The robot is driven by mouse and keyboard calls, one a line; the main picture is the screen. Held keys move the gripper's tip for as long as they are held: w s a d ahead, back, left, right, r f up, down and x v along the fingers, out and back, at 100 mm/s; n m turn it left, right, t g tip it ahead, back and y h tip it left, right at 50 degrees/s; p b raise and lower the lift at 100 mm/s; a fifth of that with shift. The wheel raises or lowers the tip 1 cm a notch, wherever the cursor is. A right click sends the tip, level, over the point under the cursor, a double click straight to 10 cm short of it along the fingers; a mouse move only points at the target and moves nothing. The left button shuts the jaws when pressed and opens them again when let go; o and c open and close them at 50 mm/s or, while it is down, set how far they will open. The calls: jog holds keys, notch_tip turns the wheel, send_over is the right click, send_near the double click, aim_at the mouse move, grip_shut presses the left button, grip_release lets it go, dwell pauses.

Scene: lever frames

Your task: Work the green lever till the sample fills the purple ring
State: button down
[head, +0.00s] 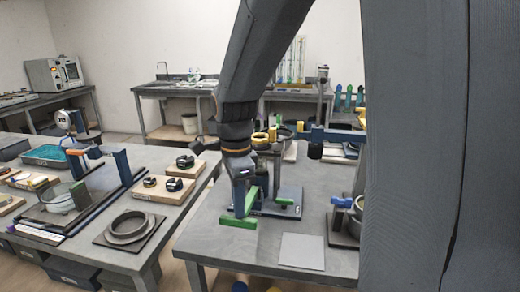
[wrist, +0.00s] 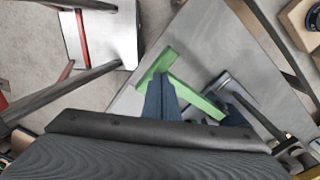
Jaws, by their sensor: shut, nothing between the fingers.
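The green lever (head: 238,222) stands near the front left of the right-hand table, on a device with a blue base (head: 287,207). My gripper (head: 240,208) points down at the lever, its fingers just behind the low green bar. In the wrist view my gripper (wrist: 160,78) is shut and empty, with its blue fingertips overlapping the green lever (wrist: 193,95); I cannot tell if they touch. A second small green piece (head: 284,201) shows on the blue base. My arm hides part of the device. I cannot make out the purple ring or the sample.
A grey plate (head: 302,251) lies on the table right of the lever. A device with a round bowl (head: 357,205) stands at the right, partly hidden by my column. The left table holds a dark ring on a board (head: 130,226). An aisle separates the tables.

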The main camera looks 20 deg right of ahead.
notch_tip(320, 180, up, 12)
jog(key=w+d+p, duration=0.1)
jog(key=p, duration=0.8)
jog(key=shift+w+p, duration=0.2)
jog(key=shift+p, duration=0.2)
